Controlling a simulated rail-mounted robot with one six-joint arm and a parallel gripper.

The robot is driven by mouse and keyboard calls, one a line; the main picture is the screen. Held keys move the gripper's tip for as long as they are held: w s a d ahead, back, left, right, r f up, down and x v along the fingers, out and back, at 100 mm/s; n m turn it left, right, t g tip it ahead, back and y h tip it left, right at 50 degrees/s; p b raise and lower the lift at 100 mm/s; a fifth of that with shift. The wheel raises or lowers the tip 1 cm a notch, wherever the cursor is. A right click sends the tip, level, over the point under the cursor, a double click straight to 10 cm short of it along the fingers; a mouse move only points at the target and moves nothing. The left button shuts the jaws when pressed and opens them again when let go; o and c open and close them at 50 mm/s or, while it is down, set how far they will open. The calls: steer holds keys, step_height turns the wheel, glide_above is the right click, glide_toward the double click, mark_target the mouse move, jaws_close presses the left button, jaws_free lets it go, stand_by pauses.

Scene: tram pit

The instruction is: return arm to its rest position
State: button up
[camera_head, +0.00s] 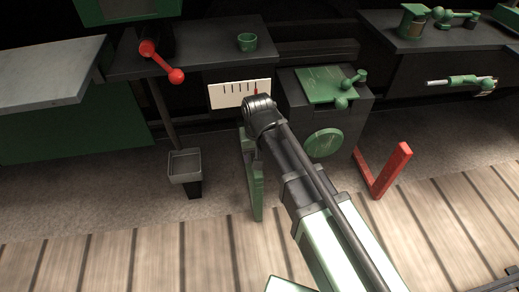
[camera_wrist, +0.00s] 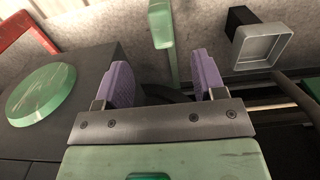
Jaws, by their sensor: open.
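My arm reaches from the lower right of the head view up to a dark wrist joint (camera_head: 260,112) in front of the dark box. My gripper (camera_wrist: 163,82) shows in the wrist view with two purple finger pads wide apart. It is open, and I see nothing held between the pads. In the head view the fingers are hidden behind my wrist and arm. A green upright bar (camera_head: 257,190) stands just beside my arm; it also shows beyond the fingers in the wrist view (camera_wrist: 162,25).
The dark box (camera_head: 346,112) has a green disc (camera_head: 323,142) on its front. A red angled bar (camera_head: 391,171) stands right of my arm. A grey tray (camera_head: 185,165) on a post is at left. A white scale panel (camera_head: 240,93) and a red-knobbed lever (camera_head: 162,62) are behind.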

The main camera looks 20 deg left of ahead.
steer(key=shift+f, duration=0.15)
steer(key=d+r+m+p, duration=0.2)
steer(key=d+r+p, duration=0.2)
steer(key=d, duration=0.8)
steer(key=d+r+m+p, duration=0.2)
steer(key=d+r+p, duration=0.2)
steer(key=d, duration=0.8)
steer(key=d+r+m+p, duration=0.2)
steer(key=d+r+p, duration=0.2)
steer(key=d, duration=0.8)
step_height(320, 180, up, 37)
steer(key=p, duration=3.7)
steer(key=shift+s, duration=0.2)
